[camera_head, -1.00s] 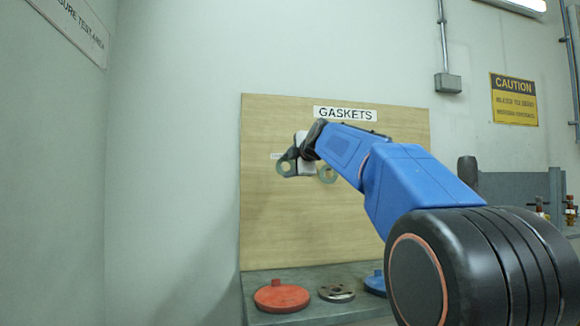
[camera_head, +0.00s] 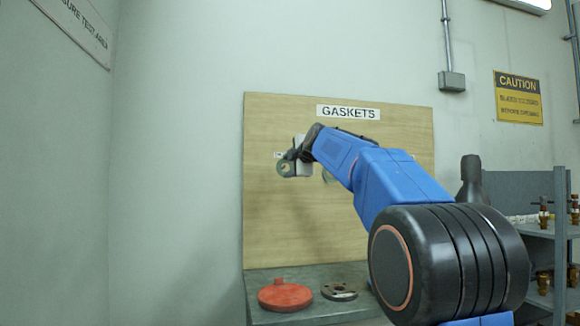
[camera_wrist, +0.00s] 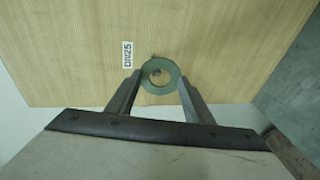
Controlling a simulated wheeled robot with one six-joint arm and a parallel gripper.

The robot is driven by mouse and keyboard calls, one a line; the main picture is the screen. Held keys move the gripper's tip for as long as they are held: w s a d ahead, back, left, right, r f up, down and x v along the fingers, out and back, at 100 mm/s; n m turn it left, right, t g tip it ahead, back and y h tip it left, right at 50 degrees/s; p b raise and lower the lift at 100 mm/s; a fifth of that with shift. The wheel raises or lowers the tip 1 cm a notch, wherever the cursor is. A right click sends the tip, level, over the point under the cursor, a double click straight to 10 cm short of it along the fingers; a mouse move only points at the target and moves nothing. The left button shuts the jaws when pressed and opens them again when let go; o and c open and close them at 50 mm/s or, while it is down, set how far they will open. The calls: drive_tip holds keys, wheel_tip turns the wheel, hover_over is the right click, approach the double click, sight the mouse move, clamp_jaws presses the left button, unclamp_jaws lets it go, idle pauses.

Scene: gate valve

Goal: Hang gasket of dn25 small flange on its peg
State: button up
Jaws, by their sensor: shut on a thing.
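The gasket, a grey-green flat ring (camera_wrist: 160,75), is pinched between the two fingertips of my gripper (camera_wrist: 159,80) in the wrist view. A DN25 label (camera_wrist: 127,57) is on the board to the left of the ring. In the head view the gasket (camera_head: 285,168) hangs below the tip of my gripper (camera_head: 287,160), near the board's left part.
The board (camera_head: 300,220) carries a GASKETS sign (camera_head: 348,112). Another ring (camera_head: 327,177) is mostly hidden behind my arm. A red disc (camera_head: 285,295) and a grey flange (camera_head: 339,291) lie on the shelf below. Shelving with brass fittings (camera_head: 543,213) stands at the right.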

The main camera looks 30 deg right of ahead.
drive_tip(key=shift+d+x, duration=0.15)
drive_tip(key=shift+x, duration=1)
drive_tip(key=shift+d+x, duration=0.15)
drive_tip(key=shift+x, duration=0.95)
drive_tip(key=o, duration=1.2)
